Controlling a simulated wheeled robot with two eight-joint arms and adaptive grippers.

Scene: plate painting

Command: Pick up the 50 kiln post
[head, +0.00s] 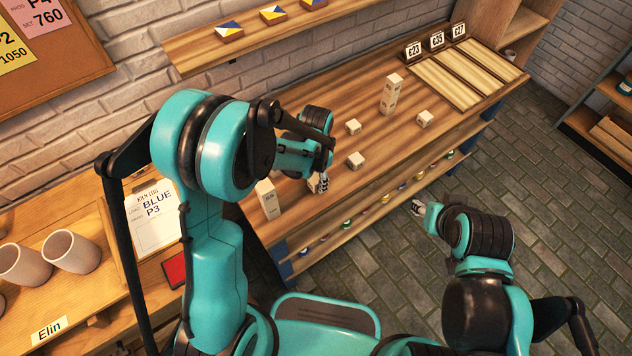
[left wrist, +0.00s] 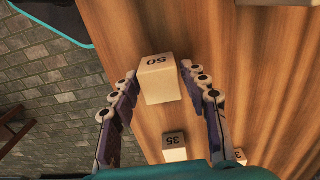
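The 50 kiln post (left wrist: 160,82) is a pale block with "50" on its top face, standing on the wooden table. In the left wrist view it is between the fingertips of my left gripper (left wrist: 159,70), which are spread and close to its two sides; I cannot tell whether they touch it. In the head view my left gripper (head: 322,183) is low over the table, and the post (head: 312,184) shows partly hidden beside it. My right gripper (head: 418,207) is out over the floor, away from the table; its opening is too small to judge.
A post marked 35 (left wrist: 174,146) stands close by, with other small posts (head: 354,126) beyond. A taller post (head: 267,198) stands at the table's left end. The table's front edge is near.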

